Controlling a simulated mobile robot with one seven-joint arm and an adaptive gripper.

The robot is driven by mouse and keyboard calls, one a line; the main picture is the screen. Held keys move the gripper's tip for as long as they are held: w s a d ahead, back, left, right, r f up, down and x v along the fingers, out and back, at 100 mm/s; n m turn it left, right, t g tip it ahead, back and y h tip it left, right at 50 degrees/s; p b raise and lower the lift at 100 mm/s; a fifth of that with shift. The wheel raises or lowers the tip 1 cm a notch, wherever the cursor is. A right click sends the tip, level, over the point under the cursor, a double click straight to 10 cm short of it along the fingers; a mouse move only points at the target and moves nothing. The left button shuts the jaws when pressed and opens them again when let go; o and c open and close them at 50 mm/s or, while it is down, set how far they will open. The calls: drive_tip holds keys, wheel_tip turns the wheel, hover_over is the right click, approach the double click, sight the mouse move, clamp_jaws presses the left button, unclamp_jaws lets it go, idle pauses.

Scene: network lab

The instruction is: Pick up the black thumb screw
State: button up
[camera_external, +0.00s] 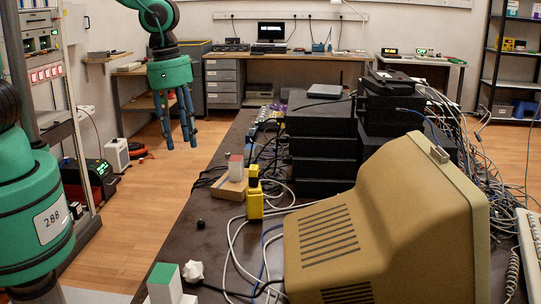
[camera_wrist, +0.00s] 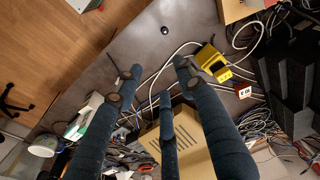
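The black thumb screw (camera_external: 201,224) is a small dark piece on the dark table, near its left edge in the external view. It lies alone on bare table top. In the wrist view the thumb screw (camera_wrist: 164,30) is near the top middle, beyond the fingertips. My gripper (camera_external: 180,145) hangs above and behind it in the external view, off the table's left side, with its blue fingers pointing down. In the wrist view my gripper (camera_wrist: 156,74) has its three fingers spread apart with nothing between them.
A beige monitor (camera_external: 380,220) fills the front right. A yellow device (camera_external: 255,203), a wooden block (camera_external: 231,188), crumpled white paper (camera_external: 193,271) and a green-and-white box (camera_external: 165,283) surround the screw at some distance. Black boxes (camera_external: 320,150) and cables crowd the right. The table around the screw is clear.

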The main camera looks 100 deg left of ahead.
drive_tip(key=w+a+f+g+p, duration=0.1)
drive_tip(key=w+a+f, duration=0.1)
drive_tip(key=f, duration=0.8)
drive_tip(key=shift+a+f+p, duration=0.2)
drive_tip(key=shift+a+p, duration=0.2)
drive_tip(key=shift+a, duration=0.1)
drive_tip(key=shift+f, duration=0.1)
drive_tip(key=b, duration=0.2)
hover_over(201, 223)
drive_tip(key=shift+a+f, duration=0.15)
drive_tip(key=shift+f, duration=1.95)
drive_tip(key=shift+a+f, duration=0.1)
drive_tip(key=shift+f, duration=2)
drive_tip(key=shift+s+f+b, duration=0.1)
drive_tip(key=shift+f+b, duration=0.75)
drive_tip(key=shift+f, duration=1.75)
drive_tip(key=shift+c, duration=0.3)
drive_tip(key=c, duration=0.8)
